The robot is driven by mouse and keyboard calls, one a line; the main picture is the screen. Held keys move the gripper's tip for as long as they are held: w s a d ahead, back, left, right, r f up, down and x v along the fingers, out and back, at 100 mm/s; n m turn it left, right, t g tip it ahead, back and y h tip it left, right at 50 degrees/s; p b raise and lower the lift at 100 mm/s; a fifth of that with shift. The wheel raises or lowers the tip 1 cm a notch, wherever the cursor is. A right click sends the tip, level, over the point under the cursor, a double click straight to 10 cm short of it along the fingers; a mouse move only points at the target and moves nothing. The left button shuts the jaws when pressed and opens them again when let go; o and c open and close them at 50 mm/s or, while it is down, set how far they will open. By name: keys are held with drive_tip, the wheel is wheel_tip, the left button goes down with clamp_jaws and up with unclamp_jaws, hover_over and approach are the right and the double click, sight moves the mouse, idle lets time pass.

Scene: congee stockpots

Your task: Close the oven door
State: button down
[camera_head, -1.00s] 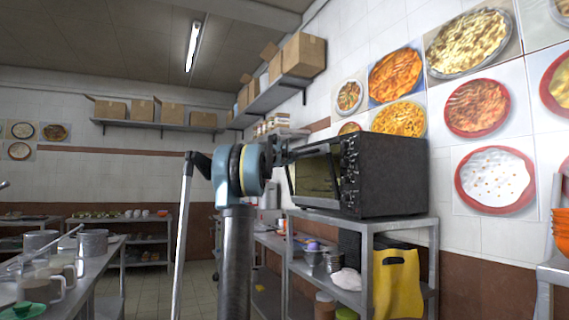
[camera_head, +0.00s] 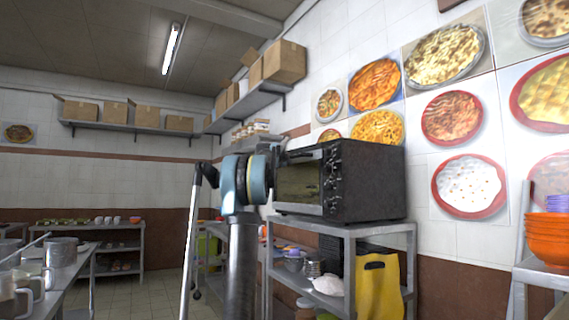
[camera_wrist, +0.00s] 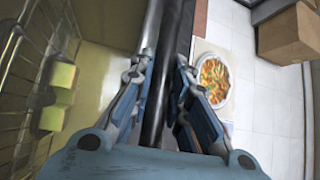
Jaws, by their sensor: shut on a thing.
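The black oven (camera_head: 365,182) stands on a metal shelf rack against the right wall, its front facing left. Its glass-fronted door (camera_head: 297,184) shows at the front and looks close to upright; how far it is open is hard to tell. My gripper (camera_head: 281,157) is at the upper left edge of the oven front, its fingers partly hidden. In the wrist view my gripper (camera_wrist: 160,66) is shut on the long dark bar of the oven door (camera_wrist: 168,28), one finger on each side. A wire rack and yellowish pieces (camera_wrist: 57,90) show on the left there.
The metal rack (camera_head: 345,232) under the oven holds pots and a yellow bag (camera_head: 378,285). A wall shelf with boxes (camera_head: 285,62) hangs above. A counter with pots (camera_head: 62,252) is on the left, with open floor between. Orange bowls (camera_head: 553,232) are at the far right.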

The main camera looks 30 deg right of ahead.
drive_tip(key=shift+w, duration=0.1)
drive_tip(key=c, duration=1.5)
unclamp_jaws()
drive_tip(key=shift+w+f, duration=0.15)
drive_tip(key=shift+s, duration=0.2)
drive_tip(key=shift+s+a, duration=0.1)
drive_tip(key=shift+a, duration=0.05)
drive_tip(key=v, duration=1.1)
drive_tip(key=shift+s+a+f, duration=0.1)
drive_tip(key=shift+a, duration=0.1)
drive_tip(key=shift+a, duration=0.1)
